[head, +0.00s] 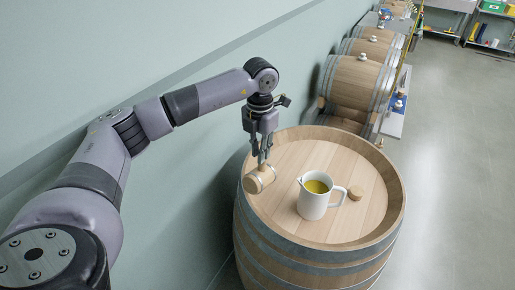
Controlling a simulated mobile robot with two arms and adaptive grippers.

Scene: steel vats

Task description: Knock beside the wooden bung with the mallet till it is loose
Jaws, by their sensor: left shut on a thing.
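My left gripper (263,155) is shut on the mallet (260,179), whose thick, pale wooden head hangs just below the fingers. The mallet is near the left rim of the upright barrel (286,158); I cannot tell whether it touches the barrel top. A small, round wooden piece that looks like the wooden bung (355,192) is on the barrel top, to the right of the mallet with a jug between them. I cannot tell how deep it sits. My right gripper is not in view.
The white jug (312,205) holds yellow liquid and stands on the barrel top, handle towards the bung. Several barrels (355,85) lie in a row along the green wall behind. Shelves (490,30) stand at the far right. The floor (450,180) to the right is clear.

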